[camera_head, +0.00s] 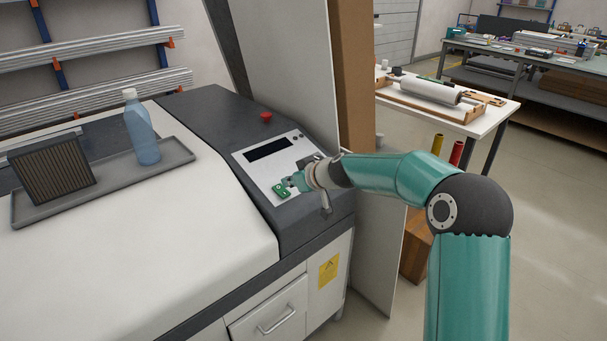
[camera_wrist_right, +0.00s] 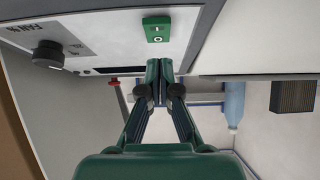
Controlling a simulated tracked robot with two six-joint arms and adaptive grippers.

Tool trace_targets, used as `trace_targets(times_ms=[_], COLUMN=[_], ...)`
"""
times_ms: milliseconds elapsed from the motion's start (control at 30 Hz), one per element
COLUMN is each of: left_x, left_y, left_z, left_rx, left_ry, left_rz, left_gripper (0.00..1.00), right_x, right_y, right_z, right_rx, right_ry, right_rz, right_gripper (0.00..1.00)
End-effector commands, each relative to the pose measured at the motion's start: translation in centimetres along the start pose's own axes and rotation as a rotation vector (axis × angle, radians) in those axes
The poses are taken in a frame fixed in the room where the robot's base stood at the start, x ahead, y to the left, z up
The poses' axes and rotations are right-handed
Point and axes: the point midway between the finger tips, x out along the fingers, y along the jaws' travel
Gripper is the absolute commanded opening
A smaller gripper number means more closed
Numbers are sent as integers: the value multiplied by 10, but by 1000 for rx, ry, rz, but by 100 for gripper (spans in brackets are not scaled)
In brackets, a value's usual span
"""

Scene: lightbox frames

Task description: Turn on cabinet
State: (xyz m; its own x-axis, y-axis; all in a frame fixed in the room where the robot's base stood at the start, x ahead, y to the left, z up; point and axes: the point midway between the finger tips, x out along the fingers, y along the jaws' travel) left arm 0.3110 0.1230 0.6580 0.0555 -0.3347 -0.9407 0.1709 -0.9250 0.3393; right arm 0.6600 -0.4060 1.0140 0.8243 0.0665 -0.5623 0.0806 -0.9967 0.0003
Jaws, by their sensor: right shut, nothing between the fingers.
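The cabinet is a white machine with a dark grey end and a light control panel (camera_head: 287,149). A small green switch box (camera_head: 281,190) sits at the panel's near edge. In the right wrist view the green switch box (camera_wrist_right: 157,29) shows a white circle mark and a white bar mark. My right gripper (camera_head: 291,184) is at the panel, close beside the switch box. In the wrist view its shut, empty fingertips (camera_wrist_right: 165,66) appear just below the box; I cannot tell whether they touch it. My left gripper is not in view.
A red button (camera_head: 265,117) stands beyond the panel. A black knob (camera_wrist_right: 47,54) shows in the wrist view. A tray (camera_head: 180,153) with a blue bottle (camera_head: 141,130) and a dark ribbed block (camera_head: 50,170) lies left on the cabinet. An upright board borders the panel's right.

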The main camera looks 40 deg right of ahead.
Motion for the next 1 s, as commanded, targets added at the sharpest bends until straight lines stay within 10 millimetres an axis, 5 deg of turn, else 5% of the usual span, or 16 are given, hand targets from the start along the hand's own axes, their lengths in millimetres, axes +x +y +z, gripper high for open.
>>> trace_targets(times_ms=[200, 733, 1000], left_x=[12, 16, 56], left_y=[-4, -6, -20], left_z=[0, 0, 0], left_rx=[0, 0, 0], left_ry=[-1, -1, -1], left_rz=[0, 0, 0], left_gripper=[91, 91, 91], right_x=[20, 24, 31], right_y=[1, 1, 2], right_z=[24, 29, 38], right_rx=[3, 2, 0], right_ry=[-2, 1, 43], right_rz=[1, 2, 3], right_gripper=[0, 0, 0])
